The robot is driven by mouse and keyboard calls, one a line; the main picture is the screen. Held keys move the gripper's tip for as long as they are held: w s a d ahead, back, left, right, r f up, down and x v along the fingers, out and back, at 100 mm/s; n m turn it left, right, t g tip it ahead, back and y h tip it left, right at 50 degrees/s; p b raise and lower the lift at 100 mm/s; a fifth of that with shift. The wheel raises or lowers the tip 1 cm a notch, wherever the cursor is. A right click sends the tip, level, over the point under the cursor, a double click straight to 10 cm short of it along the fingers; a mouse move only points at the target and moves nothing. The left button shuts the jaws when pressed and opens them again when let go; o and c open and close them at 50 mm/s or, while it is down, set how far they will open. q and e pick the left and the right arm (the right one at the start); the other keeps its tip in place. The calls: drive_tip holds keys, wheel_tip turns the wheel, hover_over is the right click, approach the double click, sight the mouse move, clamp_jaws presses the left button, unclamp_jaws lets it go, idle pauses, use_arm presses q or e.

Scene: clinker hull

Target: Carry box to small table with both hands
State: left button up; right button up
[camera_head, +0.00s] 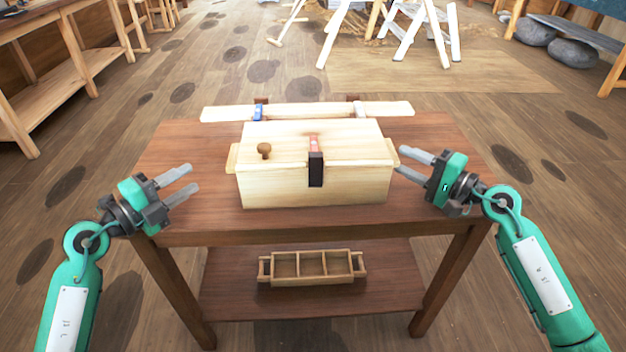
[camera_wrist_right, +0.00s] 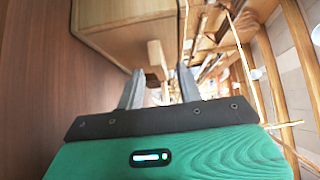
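A pale wooden box (camera_head: 315,187) with a lid, a round brown knob and a black-and-red latch stands on a dark brown table (camera_head: 185,212). It has a small block handle on its left end (camera_head: 232,158) and one on its right end (camera_head: 391,152). My left gripper (camera_head: 193,178) is open and empty, left of the box and apart from it. My right gripper (camera_head: 402,160) is open close beside the right handle. In the right wrist view the handle (camera_wrist_right: 157,55) lies just ahead, between the lines of the open fingers (camera_wrist_right: 160,78). I cannot tell which table is the small table.
Behind the box lies a long plank (camera_head: 310,111) with clamps. A divided wooden tray (camera_head: 312,268) sits on the table's lower shelf. A workbench (camera_head: 60,85) stands at left, white trestles (camera_head: 400,30) at the back, grey stones (camera_head: 572,52) at right. The floor between is mostly clear.

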drive_tip(key=v, duration=0.9)
use_arm(q)
drive_tip(key=shift+d, duration=0.1)
